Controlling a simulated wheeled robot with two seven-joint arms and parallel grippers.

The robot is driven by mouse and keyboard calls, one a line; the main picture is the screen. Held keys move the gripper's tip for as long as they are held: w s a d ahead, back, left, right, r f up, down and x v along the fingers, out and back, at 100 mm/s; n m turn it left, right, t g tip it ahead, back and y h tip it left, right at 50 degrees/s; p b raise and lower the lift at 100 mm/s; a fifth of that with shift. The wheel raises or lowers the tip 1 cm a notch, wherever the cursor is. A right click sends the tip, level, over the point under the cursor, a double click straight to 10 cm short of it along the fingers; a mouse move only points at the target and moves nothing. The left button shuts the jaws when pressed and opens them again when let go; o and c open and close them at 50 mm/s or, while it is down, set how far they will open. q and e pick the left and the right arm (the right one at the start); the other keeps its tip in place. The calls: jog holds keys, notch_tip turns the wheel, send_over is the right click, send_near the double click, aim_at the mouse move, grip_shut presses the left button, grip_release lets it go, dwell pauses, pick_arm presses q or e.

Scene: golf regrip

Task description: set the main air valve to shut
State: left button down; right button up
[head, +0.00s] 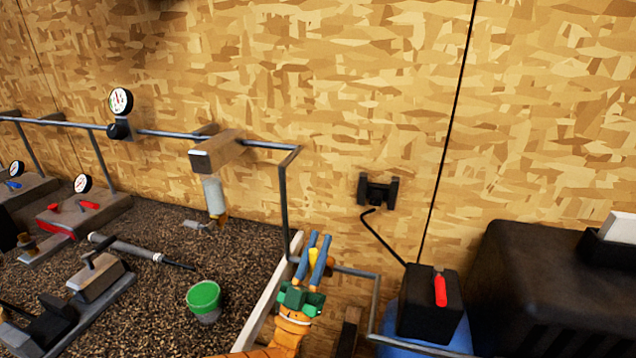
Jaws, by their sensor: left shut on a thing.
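My left gripper (320,258), with blue fingers, a green palm and an orange arm, reaches up from the bottom centre. Its fingers are shut on a yellow handle (314,257), which looks like the lever of the main air valve. The handle is at the grey air pipe (355,272), beside the bench's white edge. The valve body is hidden behind the fingers and palm, so I cannot tell the lever's exact angle to the pipe. My right gripper is not in view.
To the right, a black box with a red lever (440,289) stands above a blue tank (455,335), beside a large black case (535,280). A black wall outlet (378,190) has a cable.

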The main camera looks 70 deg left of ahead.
aim_at(311, 268)
pick_arm(q)
jog(key=c, duration=0.8)
grip_release()
jog(key=shift+r, duration=0.2)
jog(key=shift+w+a+f, duration=0.15)
jog(key=b+v, duration=0.3)
jog(key=v, duration=0.3)
jog(key=shift+f, duration=0.3)
jog(key=shift+s+d+f+b, duration=0.15)
jog(key=shift+s+d+b, duration=0.1)
jog(key=shift+s+b, duration=0.1)
